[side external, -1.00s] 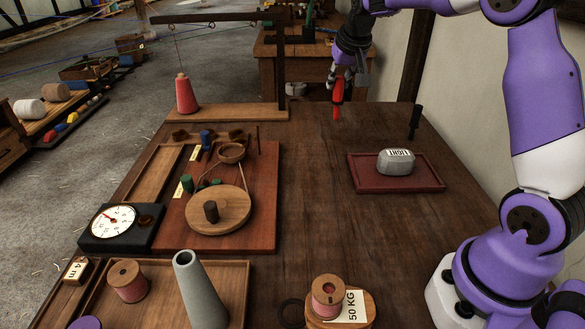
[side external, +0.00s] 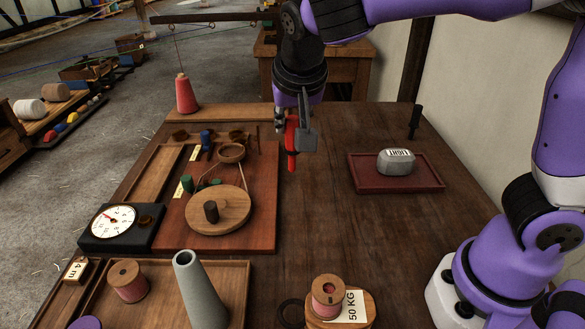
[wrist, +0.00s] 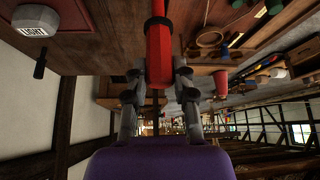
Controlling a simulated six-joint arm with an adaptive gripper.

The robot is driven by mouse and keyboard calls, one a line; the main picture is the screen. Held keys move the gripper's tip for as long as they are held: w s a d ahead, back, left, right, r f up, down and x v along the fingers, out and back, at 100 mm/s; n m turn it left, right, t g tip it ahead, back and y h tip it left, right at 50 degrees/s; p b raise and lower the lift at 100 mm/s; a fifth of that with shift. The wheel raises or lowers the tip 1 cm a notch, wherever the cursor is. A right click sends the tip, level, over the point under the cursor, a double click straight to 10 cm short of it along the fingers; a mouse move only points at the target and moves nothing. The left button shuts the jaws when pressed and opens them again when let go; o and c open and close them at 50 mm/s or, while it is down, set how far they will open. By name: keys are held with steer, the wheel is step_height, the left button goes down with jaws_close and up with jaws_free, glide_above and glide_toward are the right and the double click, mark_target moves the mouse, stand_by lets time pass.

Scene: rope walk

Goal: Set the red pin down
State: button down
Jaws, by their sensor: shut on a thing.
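The red pin (side external: 291,162) hangs upright in my gripper (side external: 294,132), its lower end pointing down. In the side view it shows beside the right edge of the reddish-brown board (side external: 263,215), over the wooden table (side external: 318,215). I cannot tell whether its lower end touches the table. In the wrist view the red pin (wrist: 158,52) runs between the two grey fingers of my gripper (wrist: 158,82), which are shut on it. A blue pin (side external: 205,139) and a green pin (side external: 187,184) stand on the board.
A round wooden disc (side external: 232,218) and a small bowl (side external: 231,151) sit on the board. A dial gauge (side external: 113,221) is at its left. A dark red tray (side external: 433,182) with a grey weight (side external: 396,162) lies at right. The mid-table is clear.

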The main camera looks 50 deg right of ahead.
steer(key=w+d+f, duration=0.4)
steer(key=d+f, duration=0.5)
steer(key=f, duration=0.1)
steer(key=shift+d+f, duration=0.2)
steer(key=shift+d, duration=0.2)
steer(key=shift+w, duration=0.1)
steer(key=shift+f, duration=0.15)
steer(key=c, duration=0.7)
jaws_free()
